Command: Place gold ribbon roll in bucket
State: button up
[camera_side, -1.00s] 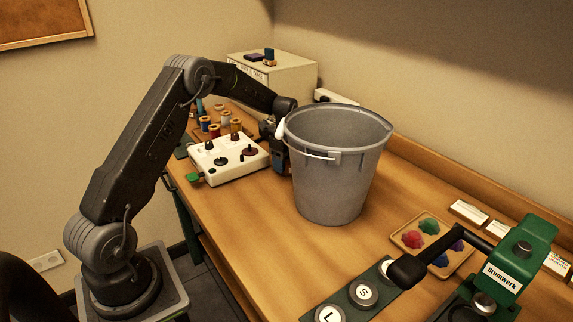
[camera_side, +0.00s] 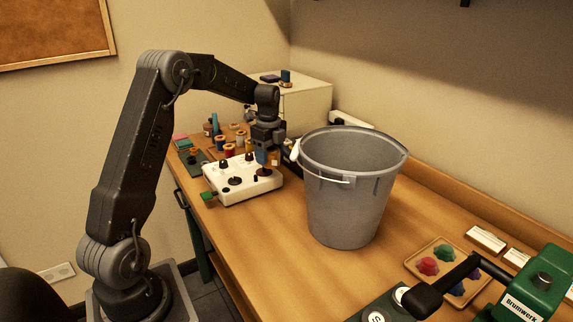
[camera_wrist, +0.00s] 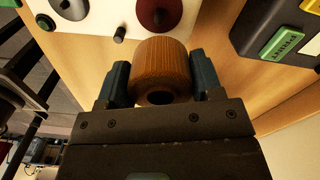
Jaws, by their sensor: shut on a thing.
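The gold ribbon roll (camera_wrist: 160,84) is a brownish-gold cylinder with a dark centre hole. In the wrist view it sits between the two blue-grey fingers of my gripper (camera_wrist: 161,84), which is shut on it. In the side view my gripper (camera_side: 268,158) points down over the right end of the white knob panel, left of the bucket. Only a small orange patch of the roll (camera_side: 275,160) shows there. The grey bucket (camera_side: 347,205) stands upright on the table with its white handle hanging at the front. Its bottom inside is hidden.
The white panel (camera_side: 228,186) has dark knobs. Several thread spools (camera_side: 229,150) stand behind it, and a cream box (camera_side: 305,103) is at the back. A tray (camera_side: 413,264) of coloured pieces and a green press (camera_side: 538,282) are at the right.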

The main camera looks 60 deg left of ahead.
notch_tip(320, 180, up, 20)
jog(key=s+a, duration=0.1)
jog(key=s, duration=0.1)
jog(key=w+d+m, duration=0.2)
jog(key=w+d, duration=0.1)
jog(key=d, duration=0.7)
jog(key=w+d+m, duration=0.1)
jog(key=w+d, duration=0.2)
jog(key=d, duration=0.6)
jog(key=w+d+m, duration=0.2)
jog(key=w+d, duration=0.2)
jog(key=d, duration=0.6)
jog(key=shift+n, duration=0.3)
jog(key=f, duration=2.3)
jog(key=shift+s+a+f, duration=0.15)
jog(key=shift+s+a, duration=0.1)
jog(key=shift+a, duration=0.1)
jog(key=shift+f, duration=2.7)
jog(key=o, duration=1)
jog(key=shift+f, duration=0.15)
